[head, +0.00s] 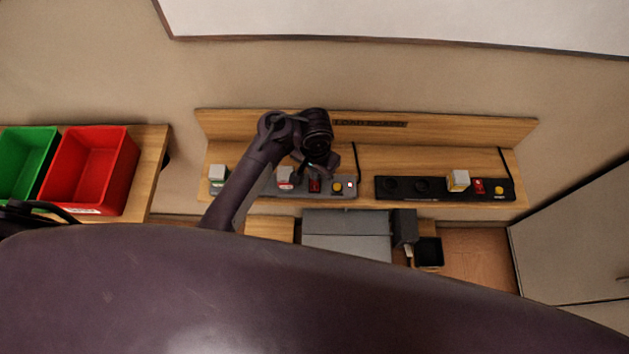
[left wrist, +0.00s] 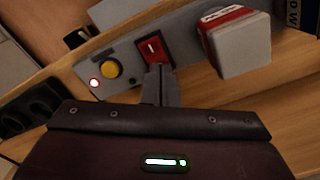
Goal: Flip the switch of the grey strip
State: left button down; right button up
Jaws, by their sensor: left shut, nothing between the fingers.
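The grey strip (head: 325,193) lies on a wooden shelf, with a red rocker switch (head: 314,186), a yellow button (head: 337,187) and a small lit light (head: 350,185). In the left wrist view, the strip's grey body (left wrist: 128,50), the red switch (left wrist: 152,48) and the glowing red light (left wrist: 94,83) show close up. My left gripper (head: 304,172) is shut and empty over the strip. In the left wrist view its fingertips (left wrist: 160,70) are right by the switch's near edge; I cannot tell if they touch. My right gripper is not in view.
A white and red plug (left wrist: 240,42) sits in the strip beside the switch. A black strip (head: 425,196) with its own red switch lies to the right. A grey box (head: 345,225) is below the shelf. Red (head: 95,170) and green (head: 22,160) bins stand at left.

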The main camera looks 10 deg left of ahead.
pick_arm(q)
jog(key=shift+f, duration=0.2)
notch_tip(320, 180, up, 3)
jog(key=p, duration=0.2)
jog(key=shift+f+p, duration=0.2)
jog(key=shift+p, duration=0.2)
jog(key=shift+r, duration=2.25)
